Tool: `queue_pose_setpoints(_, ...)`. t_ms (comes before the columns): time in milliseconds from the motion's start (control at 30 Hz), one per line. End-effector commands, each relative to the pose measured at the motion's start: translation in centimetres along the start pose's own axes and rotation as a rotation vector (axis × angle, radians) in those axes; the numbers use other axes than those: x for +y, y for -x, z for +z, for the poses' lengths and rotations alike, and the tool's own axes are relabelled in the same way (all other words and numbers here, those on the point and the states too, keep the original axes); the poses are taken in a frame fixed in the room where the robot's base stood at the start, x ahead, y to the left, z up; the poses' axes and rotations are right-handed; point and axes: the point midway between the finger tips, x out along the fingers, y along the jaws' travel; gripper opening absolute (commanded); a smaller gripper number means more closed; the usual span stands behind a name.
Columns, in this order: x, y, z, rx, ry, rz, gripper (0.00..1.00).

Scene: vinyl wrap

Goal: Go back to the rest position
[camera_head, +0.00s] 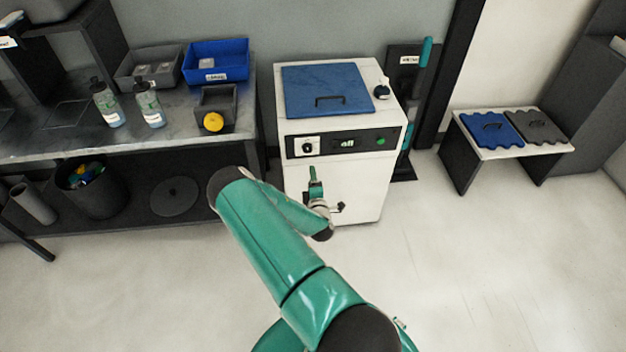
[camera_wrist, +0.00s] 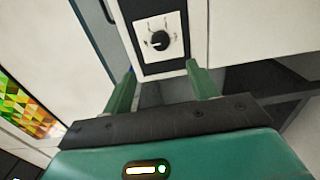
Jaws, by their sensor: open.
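My gripper (camera_head: 316,186) is in front of the white machine (camera_head: 350,185), at the end of my green arm. In the wrist view my gripper (camera_wrist: 160,88) has its two green fingers spread apart with nothing between them. Beyond the fingertips is the machine's control panel with a black knob (camera_wrist: 159,41) on a white plate. The knob (camera_head: 307,148) also shows in the head view, at the left of the panel. Whether the fingers touch the machine cannot be told.
A blue lid (camera_head: 328,85) with a handle covers the machine's top. A workbench (camera_head: 75,140) with bottles and bins stands at left. A low white table (camera_head: 510,152) with blue and grey pieces stands at right. The floor (camera_head: 480,270) at right is clear.

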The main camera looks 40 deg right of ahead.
Motion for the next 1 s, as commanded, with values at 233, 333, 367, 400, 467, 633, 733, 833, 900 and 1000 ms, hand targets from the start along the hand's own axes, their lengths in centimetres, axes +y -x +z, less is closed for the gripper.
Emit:
queue_pose_setpoints(233, 0.0, 0.0, 0.0, 0.000, 0.000, 0.000, 0.59)
queue_pose_setpoints(333, 0.0, 0.0, 0.0, -0.001, 0.000, 0.000, 0.59)
queue_pose_setpoints(367, 0.0, -0.1, 0.0, -0.001, -0.001, -0.001, 0.59)
queue_pose_setpoints(400, 0.1, -0.1, 0.0, -0.003, -0.005, -0.002, 0.59)
queue_pose_setpoints(467, 0.5, -0.4, -0.2, -0.012, -0.021, -0.009, 0.59)
queue_pose_setpoints(633, 3.3, -2.0, -1.8, -0.071, -0.152, -0.062, 0.59)
queue_pose_setpoints(733, 5.6, -2.9, -3.2, -0.116, -0.267, -0.120, 0.59)
queue_pose_setpoints(833, 7.9, -3.4, -4.8, -0.153, -0.384, -0.180, 0.59)
queue_pose_setpoints(900, 9.6, -3.5, -6.0, -0.175, -0.463, -0.224, 0.59)
queue_pose_setpoints(1000, 12.1, -3.4, -7.9, -0.198, -0.572, -0.288, 0.59)
